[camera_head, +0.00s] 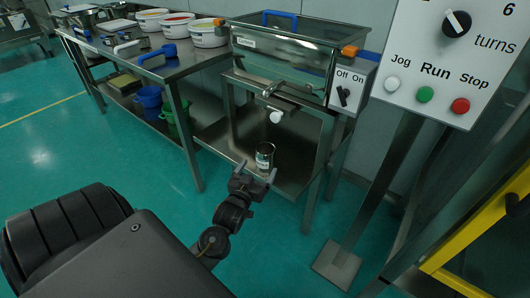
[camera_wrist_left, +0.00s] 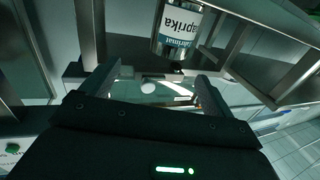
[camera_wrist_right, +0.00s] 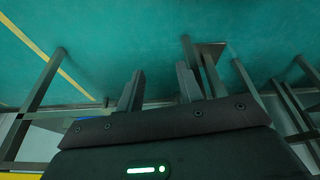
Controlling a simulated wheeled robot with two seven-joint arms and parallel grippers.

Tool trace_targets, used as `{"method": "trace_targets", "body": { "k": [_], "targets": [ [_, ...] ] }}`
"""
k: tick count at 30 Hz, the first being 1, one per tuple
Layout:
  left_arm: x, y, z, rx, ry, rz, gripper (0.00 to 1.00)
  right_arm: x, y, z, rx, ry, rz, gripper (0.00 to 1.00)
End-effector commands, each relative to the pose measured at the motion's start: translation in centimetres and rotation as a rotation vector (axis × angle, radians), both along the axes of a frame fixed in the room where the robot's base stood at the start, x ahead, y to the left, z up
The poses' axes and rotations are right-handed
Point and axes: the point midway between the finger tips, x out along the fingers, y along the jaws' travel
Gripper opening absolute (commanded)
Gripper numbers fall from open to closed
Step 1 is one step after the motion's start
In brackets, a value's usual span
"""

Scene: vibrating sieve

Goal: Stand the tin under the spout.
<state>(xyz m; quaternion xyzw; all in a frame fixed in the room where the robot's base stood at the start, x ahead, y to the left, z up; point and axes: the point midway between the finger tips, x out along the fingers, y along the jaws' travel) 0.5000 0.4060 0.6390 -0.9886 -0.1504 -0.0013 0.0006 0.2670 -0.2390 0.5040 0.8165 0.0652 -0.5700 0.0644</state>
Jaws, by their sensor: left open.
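A small metal tin (camera_head: 265,156) with a pale label stands on the lower shelf (camera_head: 291,170) of the sieve's stand. The spout (camera_head: 270,90) with a white knob (camera_head: 275,116) is above the shelf, under the steel sieve box (camera_head: 285,60). My left gripper (camera_head: 256,170) is open and empty, in front of the tin at the shelf's front edge. In the left wrist view the tin (camera_wrist_left: 177,32), labelled paprika, shows beyond the open fingers (camera_wrist_left: 155,76). My right gripper (camera_wrist_right: 160,80) is open and empty over the floor; it is not in the head view.
A steel table (camera_head: 170,65) with several white tubs (camera_head: 208,38) stands at the left; blue (camera_head: 149,97) and green buckets are below it. A panel with a dial and Jog, Run and Stop buttons (camera_head: 425,95) stands at the right. An off-on switch (camera_head: 343,95) is beside the sieve.

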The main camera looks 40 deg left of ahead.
Motion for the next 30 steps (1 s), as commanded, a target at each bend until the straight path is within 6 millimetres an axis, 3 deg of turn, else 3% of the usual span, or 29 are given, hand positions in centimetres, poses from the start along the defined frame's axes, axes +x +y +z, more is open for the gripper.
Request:
{"method": "trace_targets", "body": {
  "k": [3,7,15,25,28,30],
  "targets": [
    [0.1,1.4,0.0,-0.003,0.002,0.035,0.88,-1.0,-0.5,-0.3,-0.011,0.055,-0.014,0.36],
    [0.6,1.6,-0.1,-0.001,0.001,0.037,0.88,-1.1,-0.5,-0.3,-0.011,0.058,-0.015,0.36],
    [4.4,2.9,-0.2,-0.001,0.001,0.035,0.88,-1.4,-0.6,0.7,-0.011,0.05,-0.015,0.36],
    [5.8,3.3,-0.1,-0.002,0.002,0.033,0.88,-1.4,-0.6,1.1,-0.01,0.046,-0.015,0.36],
    [7.1,3.8,-0.2,0.0,0.001,0.033,0.88,-1.6,-0.6,1.1,-0.011,0.049,-0.015,0.36],
    [8.2,4.2,-0.2,0.0,0.001,0.033,0.88,-1.9,-0.7,2.2,-0.01,0.039,-0.016,0.36]
  ]
}}
